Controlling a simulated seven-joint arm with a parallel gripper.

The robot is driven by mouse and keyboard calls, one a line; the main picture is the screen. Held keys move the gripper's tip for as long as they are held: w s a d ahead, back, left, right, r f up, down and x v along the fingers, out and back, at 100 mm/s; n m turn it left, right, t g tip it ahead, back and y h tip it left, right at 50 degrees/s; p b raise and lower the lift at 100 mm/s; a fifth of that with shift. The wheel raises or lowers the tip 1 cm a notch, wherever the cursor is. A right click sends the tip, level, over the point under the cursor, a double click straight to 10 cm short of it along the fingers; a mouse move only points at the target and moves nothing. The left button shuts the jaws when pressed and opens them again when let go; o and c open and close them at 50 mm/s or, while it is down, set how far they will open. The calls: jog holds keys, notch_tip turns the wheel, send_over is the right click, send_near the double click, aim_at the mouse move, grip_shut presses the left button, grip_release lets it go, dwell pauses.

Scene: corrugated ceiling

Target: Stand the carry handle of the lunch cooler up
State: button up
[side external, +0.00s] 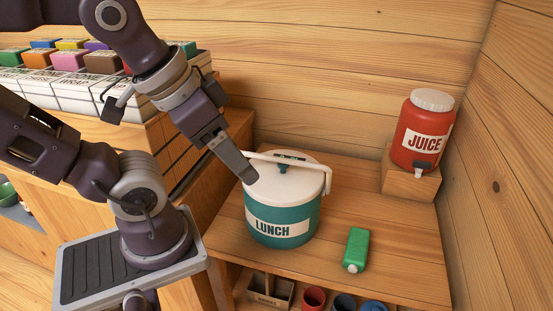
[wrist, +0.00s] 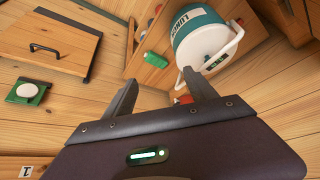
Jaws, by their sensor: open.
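The lunch cooler (side external: 283,225) is a teal round tub with a white LUNCH label, standing upright on a wooden counter. Its white lid (side external: 285,186) has a small dark teal piece on top. The white carry handle (side external: 297,160) is folded over toward the back wall, along the lid's far side. In the wrist view the handle (wrist: 226,54) loops past the edge of the lid (wrist: 203,46). My gripper (side external: 247,178) is open and empty at the lid's left edge.
A red juice jug (side external: 427,130) stands on a wooden block at the back right. A green carton (side external: 357,248) lies right of the cooler. Cups and a small box sit below the counter's front edge. Boxes with coloured tops (side external: 75,88) stand on the left shelf.

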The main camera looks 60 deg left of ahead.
dwell(0.3)
jog(key=shift+c, duration=0.6)
jog(key=w+a+m, duration=0.1)
jog(key=w, duration=0.1)
jog(key=w+a+m+g, duration=0.1)
jog(key=w, duration=0.1)
jog(key=shift+a+m+y, duration=0.15)
jog(key=shift+m+y, duration=0.25)
jog(key=c, duration=0.6)
jog(key=m+g+y, duration=0.1)
jog(key=m+g, duration=0.1)
jog(key=m, duration=0.4)
send_near(278, 161)
jog(key=shift+y, duration=0.3)
jog(key=x, duration=0.7)
jog(key=shift+w+f, duration=0.2)
jog(key=shift+w, duration=0.1)
jog(key=shift+c, duration=0.2)
grip_shut()
jog(key=shift+r, duration=0.1)
